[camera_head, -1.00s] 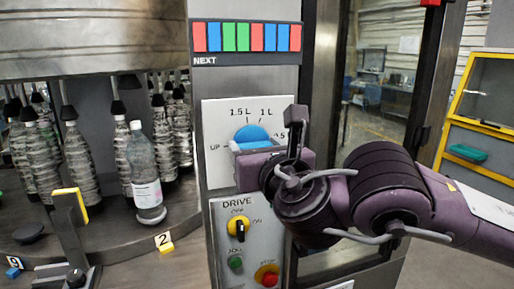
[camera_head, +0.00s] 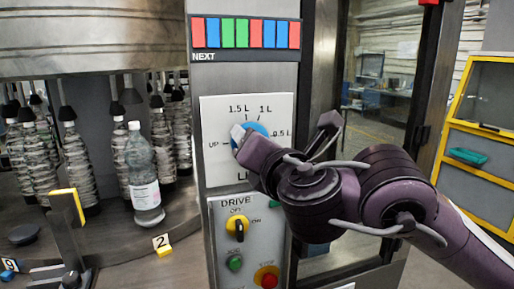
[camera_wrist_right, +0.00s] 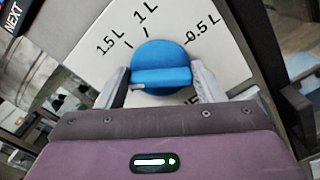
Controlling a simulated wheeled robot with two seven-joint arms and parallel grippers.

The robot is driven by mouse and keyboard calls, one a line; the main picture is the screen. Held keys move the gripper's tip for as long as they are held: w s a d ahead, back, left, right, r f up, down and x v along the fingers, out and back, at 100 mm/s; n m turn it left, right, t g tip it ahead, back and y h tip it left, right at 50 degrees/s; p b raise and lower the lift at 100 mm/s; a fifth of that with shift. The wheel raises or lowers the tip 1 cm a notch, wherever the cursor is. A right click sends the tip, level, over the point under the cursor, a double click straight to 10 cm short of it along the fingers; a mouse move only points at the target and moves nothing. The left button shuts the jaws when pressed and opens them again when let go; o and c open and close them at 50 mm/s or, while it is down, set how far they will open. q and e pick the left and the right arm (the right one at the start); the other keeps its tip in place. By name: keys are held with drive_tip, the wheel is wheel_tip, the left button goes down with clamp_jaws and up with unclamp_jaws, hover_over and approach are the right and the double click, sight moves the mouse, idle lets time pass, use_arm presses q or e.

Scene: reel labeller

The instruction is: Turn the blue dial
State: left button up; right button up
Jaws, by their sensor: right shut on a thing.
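The blue dial (camera_head: 257,129) is on a white panel marked UP, 1.5 L, 1 L and 0.5 L. In the right wrist view the dial (camera_wrist_right: 160,54) is a round disc with a raised grip bar. My right gripper (camera_wrist_right: 163,82) has one pale finger at each end of that bar and is shut on it. In the head view my right gripper (camera_head: 250,139) is tilted and covers the lower part of the dial and of its scale. Where the dial points is hard to tell. My left gripper is not in view.
Below the dial is the DRIVE panel with a yellow-black switch (camera_head: 238,226), a green button (camera_head: 235,263) and a red button (camera_head: 268,276). A row of coloured tiles (camera_head: 246,34) is above. A clear bottle (camera_head: 142,170) stands on the carousel at left.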

drive_tip(key=m, duration=0.8)
drive_tip(key=shift+d+f+m, duration=0.1)
drive_tip(key=shift+f+m, duration=0.1)
drive_tip(key=shift+m, duration=0.2)
idle(0.4)
drive_tip(key=o, duration=1)
drive_tip(key=shift+c, duration=0.2)
drive_tip(key=p+v, duration=0.3)
drive_tip(key=v, duration=0.4)
drive_tip(key=shift+s, duration=0.35)
